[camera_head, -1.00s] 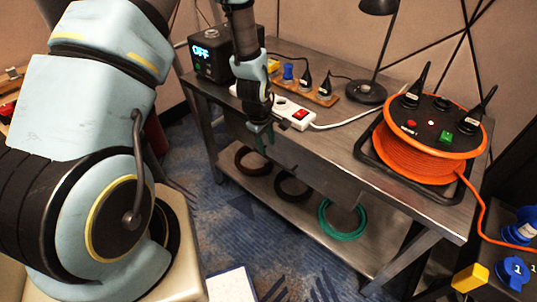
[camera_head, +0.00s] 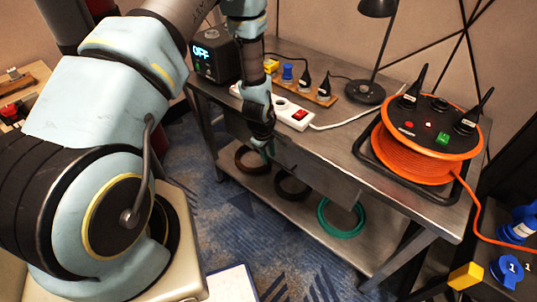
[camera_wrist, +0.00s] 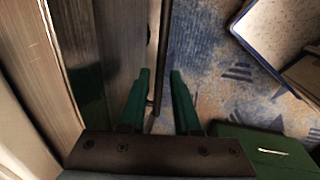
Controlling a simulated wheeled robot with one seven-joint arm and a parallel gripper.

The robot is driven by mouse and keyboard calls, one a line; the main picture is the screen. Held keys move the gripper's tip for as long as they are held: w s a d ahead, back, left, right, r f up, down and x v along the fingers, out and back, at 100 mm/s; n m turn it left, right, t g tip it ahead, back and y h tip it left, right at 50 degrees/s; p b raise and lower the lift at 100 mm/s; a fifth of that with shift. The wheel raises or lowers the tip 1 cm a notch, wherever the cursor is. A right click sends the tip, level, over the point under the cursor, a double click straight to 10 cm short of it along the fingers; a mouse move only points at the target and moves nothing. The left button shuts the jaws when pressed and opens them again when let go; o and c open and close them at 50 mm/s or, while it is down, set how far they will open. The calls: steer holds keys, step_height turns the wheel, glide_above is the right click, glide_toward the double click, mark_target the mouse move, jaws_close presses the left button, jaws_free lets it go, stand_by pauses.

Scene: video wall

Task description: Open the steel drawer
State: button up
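The steel drawer (camera_head: 323,172) is in the front of the steel workbench, under its top, and looks closed. My gripper (camera_head: 268,152) is at the drawer's front, towards the left. In the wrist view my gripper (camera_wrist: 160,72) shows two green fingers standing apart. A thin dark bar, which looks like the drawer handle (camera_wrist: 162,50), runs between the fingertips. I see a gap on either side of it, so the fingers do not appear to clamp it. In the head view my gripper partly hides the handle.
On the bench (camera_head: 348,137) stand an orange cable reel (camera_head: 410,160), a black lamp (camera_head: 366,92), power strips (camera_head: 293,116) and a dark box reading OFF (camera_head: 213,57). Cable coils (camera_head: 341,218) lie on the lower shelf.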

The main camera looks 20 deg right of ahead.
jaws_close()
stand_by(1.1)
